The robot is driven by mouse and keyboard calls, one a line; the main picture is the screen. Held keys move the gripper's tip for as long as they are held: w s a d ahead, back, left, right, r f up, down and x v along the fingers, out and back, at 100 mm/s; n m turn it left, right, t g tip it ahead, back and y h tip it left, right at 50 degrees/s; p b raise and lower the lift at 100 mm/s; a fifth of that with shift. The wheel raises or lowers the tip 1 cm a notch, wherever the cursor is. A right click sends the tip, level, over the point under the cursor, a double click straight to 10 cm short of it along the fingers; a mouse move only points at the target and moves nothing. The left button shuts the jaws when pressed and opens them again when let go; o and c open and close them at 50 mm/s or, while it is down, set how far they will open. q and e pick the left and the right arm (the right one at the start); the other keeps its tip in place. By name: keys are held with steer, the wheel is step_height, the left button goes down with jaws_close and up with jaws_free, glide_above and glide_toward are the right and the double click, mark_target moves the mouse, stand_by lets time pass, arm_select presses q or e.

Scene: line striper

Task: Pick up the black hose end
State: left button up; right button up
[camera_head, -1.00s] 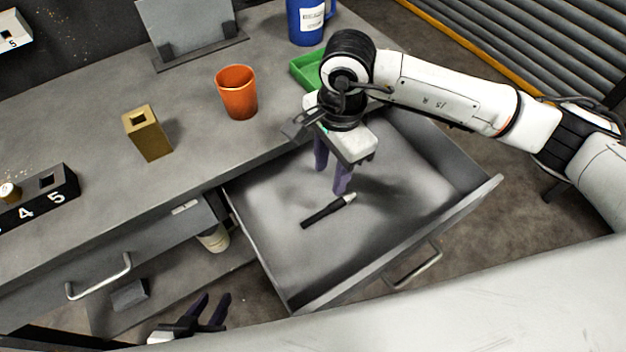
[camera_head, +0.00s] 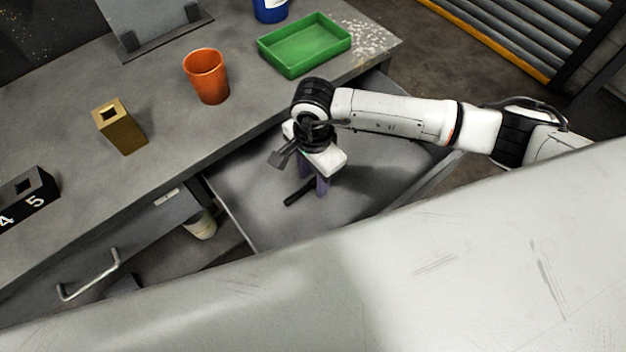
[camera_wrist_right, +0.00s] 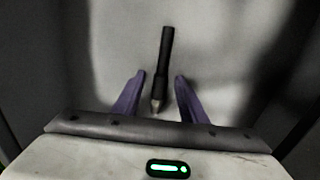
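The black hose end (camera_head: 299,193) lies on the floor of the open grey drawer (camera_head: 262,215). In the right wrist view the black hose end (camera_wrist_right: 166,52) is a dark rod with a pale metal tip pointing towards me. My right gripper (camera_head: 312,190) reaches down into the drawer. In the head view the tip is hidden behind the gripper. My left gripper is out of view.
The drawer walls stand close around my right arm. On the grey bench above are a green tray (camera_head: 284,57), an orange cup (camera_head: 209,86), a brass block with a square hole (camera_head: 126,134) and a black numbered block (camera_head: 16,209). A closed drawer's handle (camera_head: 93,278) is lower left.

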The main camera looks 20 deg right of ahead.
jaws_close()
steer(key=shift+r, duration=0.1)
